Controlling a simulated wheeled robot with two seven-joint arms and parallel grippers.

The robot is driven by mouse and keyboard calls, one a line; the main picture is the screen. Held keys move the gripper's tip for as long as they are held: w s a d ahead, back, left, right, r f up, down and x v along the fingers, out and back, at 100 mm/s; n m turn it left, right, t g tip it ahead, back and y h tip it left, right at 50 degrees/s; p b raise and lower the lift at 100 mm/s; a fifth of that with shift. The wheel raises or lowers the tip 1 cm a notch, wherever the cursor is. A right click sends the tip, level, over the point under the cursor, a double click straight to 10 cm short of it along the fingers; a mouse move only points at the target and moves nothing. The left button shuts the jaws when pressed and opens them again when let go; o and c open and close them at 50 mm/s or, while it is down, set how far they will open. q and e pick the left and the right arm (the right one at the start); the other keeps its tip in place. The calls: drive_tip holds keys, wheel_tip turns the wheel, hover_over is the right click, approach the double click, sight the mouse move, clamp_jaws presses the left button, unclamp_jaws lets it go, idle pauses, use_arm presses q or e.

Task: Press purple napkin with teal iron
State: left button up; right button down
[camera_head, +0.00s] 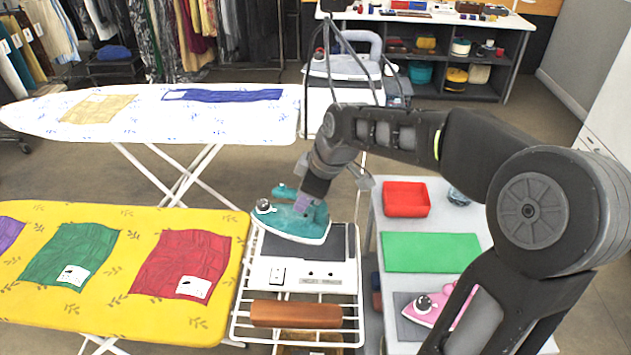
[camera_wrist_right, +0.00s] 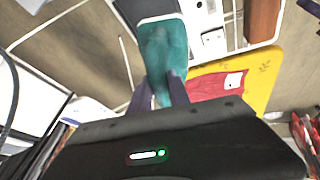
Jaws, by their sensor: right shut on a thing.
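The teal iron (camera_head: 297,220) rests on the dark pad of a white wire stand, right of the yellow ironing board. My right gripper (camera_head: 306,201) comes down from above and is shut on the teal iron's handle. In the right wrist view, the fingers are on both sides of the teal iron (camera_wrist_right: 165,55). The purple napkin (camera_head: 8,232) lies flat on the yellow board at the far left and is cut off by the picture edge. My left gripper is not in view.
The yellow board (camera_head: 120,312) also holds a green napkin (camera_head: 70,254) and a red napkin (camera_head: 186,262). A white board (camera_head: 130,128) stands behind.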

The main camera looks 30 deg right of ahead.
sight(275, 220)
drive_tip(key=a+f+m, duration=0.1)
drive_tip(key=a, duration=0.1)
drive_tip(key=w+a+f+m+h, duration=0.1)
drive_tip(key=a, duration=0.1)
drive_tip(key=a+f+m, duration=0.1)
drive_tip(key=a+m, duration=0.1)
drive_tip(key=shift+w+a+h, duration=0.1)
drive_tip(key=shift+w+h, duration=0.2)
drive_tip(key=shift+h, duration=0.1)
drive_tip(key=w+a+m+h, duration=0.1)
drive_tip(key=w+a+m, duration=0.1)
drive_tip(key=a+m, duration=0.2)
drive_tip(key=a, duration=0.3)
drive_tip(key=shift+w+f+h, duration=0.15)
drive_tip(key=shift+f+h, duration=0.15)
drive_tip(key=shift+f, duration=0.1)
